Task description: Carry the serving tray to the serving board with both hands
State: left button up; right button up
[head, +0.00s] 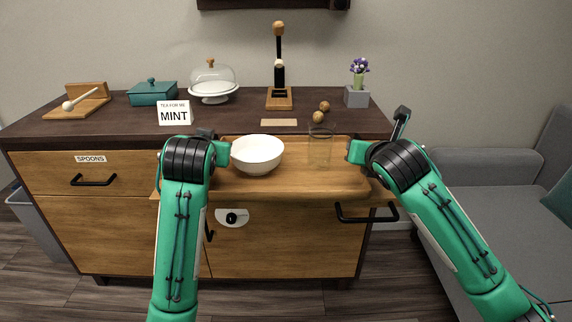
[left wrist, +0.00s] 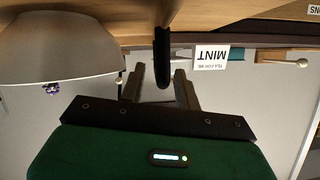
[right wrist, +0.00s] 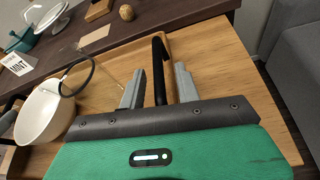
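The wooden serving tray (head: 300,185) is at the cabinet front, carrying a white bowl (head: 257,154) and a clear glass (head: 321,150). My left gripper (head: 226,152) is at the tray's left end. In the left wrist view its fingers stand either side of a black handle (left wrist: 162,50), with gaps showing. My right gripper (head: 354,151) is at the right end. In the right wrist view its fingers also straddle a black handle (right wrist: 159,65), with gaps beside it. A light wooden surface (head: 385,193) shows beyond the tray's right end; I cannot tell whether it is the serving board.
A grey sofa (head: 480,180) stands at right.

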jog(key=shift+s, duration=0.15)
pick_arm(q)
jog(key=v, duration=1)
jog(key=shift+s, duration=0.25)
pick_arm(e)
jog(key=v, duration=1.2)
pick_arm(q)
jog(key=shift+d, duration=0.1)
pick_arm(e)
jog(key=shift+f, duration=0.1)
